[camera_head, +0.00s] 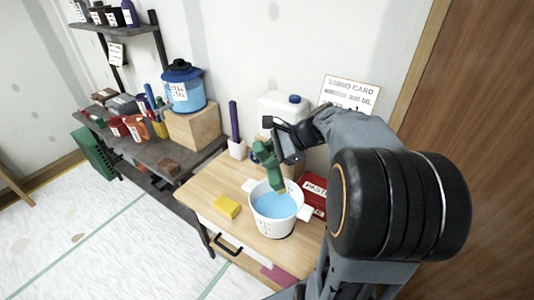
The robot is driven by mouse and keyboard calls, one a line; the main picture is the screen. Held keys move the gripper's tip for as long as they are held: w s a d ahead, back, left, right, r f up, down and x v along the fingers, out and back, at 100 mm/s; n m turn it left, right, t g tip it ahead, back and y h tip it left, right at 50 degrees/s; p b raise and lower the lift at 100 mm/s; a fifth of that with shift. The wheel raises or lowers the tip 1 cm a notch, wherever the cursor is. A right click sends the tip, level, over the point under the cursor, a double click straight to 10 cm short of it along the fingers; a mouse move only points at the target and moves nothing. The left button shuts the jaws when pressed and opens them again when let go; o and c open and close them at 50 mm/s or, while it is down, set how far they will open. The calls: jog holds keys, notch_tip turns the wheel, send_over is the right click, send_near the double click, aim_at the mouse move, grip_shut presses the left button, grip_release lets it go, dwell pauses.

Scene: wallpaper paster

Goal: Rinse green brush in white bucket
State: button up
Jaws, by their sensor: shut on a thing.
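The green brush (267,160) hangs above the white bucket (273,229), its lower end overlapping the bucket's far inner side in the picture. I cannot tell whether it touches the blue water (274,206) in the bucket. The bucket stands upright on the light wooden table. My gripper (280,149) is shut on the green brush, at the upper part of it. The fingertips are small in this view and partly hidden by the brush.
A yellow sponge (227,207) lies left of the bucket. A red box (315,192) and a white jug (284,112) stand behind it. A white holder (237,150) carries a purple stick. A grey bench (148,148) with several pots and a blue container (183,92) is at left.

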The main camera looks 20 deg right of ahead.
aim_at(275, 190)
notch_tip(275, 190, down, 13)
jog(key=b, duration=0.9)
jog(key=shift+b, duration=0.35)
jog(key=shift+f, duration=0.1)
notch_tip(275, 190, down, 2)
jog(key=shift+f, duration=0.15)
dwell(0.7)
jog(key=shift+a, duration=0.1)
dwell(0.4)
jog(key=shift+d, duration=1.2)
